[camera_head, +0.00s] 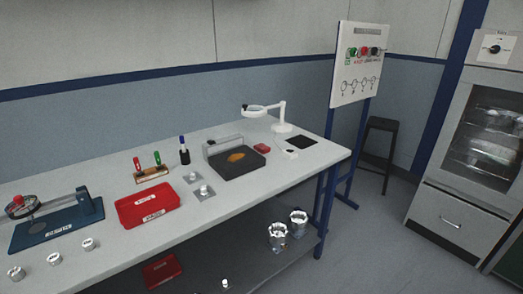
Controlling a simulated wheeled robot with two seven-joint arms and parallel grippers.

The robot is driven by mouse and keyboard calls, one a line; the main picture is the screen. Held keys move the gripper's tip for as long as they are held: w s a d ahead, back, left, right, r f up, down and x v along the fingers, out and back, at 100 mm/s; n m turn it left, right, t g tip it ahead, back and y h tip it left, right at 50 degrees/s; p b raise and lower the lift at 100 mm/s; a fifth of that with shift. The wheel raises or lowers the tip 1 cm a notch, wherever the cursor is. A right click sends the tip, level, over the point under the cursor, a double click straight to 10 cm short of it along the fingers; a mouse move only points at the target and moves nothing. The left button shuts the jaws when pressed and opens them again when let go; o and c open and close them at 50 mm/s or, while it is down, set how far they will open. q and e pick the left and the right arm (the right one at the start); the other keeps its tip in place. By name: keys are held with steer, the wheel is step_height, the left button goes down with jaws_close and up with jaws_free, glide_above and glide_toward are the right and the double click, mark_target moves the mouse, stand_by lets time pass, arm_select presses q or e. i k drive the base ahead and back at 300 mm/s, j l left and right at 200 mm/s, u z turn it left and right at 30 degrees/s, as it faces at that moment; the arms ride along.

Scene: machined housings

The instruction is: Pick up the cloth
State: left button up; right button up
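A small orange-brown piece (238,157), which looks like the cloth, lies flat on a dark square plate (230,174). The plate has a grey metal bracket (222,143) along its back left side and sits on the right half of the workbench. The piece is too small to make out its folds or weave. Neither of my grippers shows in the head view.
The light workbench (110,250) also bears a red tray (148,204), a tool rack (151,174), a magnifier lamp (277,113), a black mat (302,142) and a blue fixture (57,226). Housings (299,222) stand on the lower shelf. A stool (380,140) stands behind right.

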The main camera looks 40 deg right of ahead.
mark_target(263, 149)
steer(key=l+u, duration=0.15)
steer(key=l, duration=0.3)
steer(key=l+u, duration=0.15)
steer(key=l, duration=0.3)
steer(key=k+l+u, duration=0.15)
steer(key=l, duration=0.3)
steer(key=k+l+u, duration=0.15)
steer(key=l, duration=0.3)
steer(key=l+u, duration=0.15)
steer(key=l, duration=0.3)
steer(key=k+l+u, duration=0.15)
steer(key=l, duration=0.25)
steer(key=k+l+u, duration=0.2)
steer(key=l, duration=0.2)
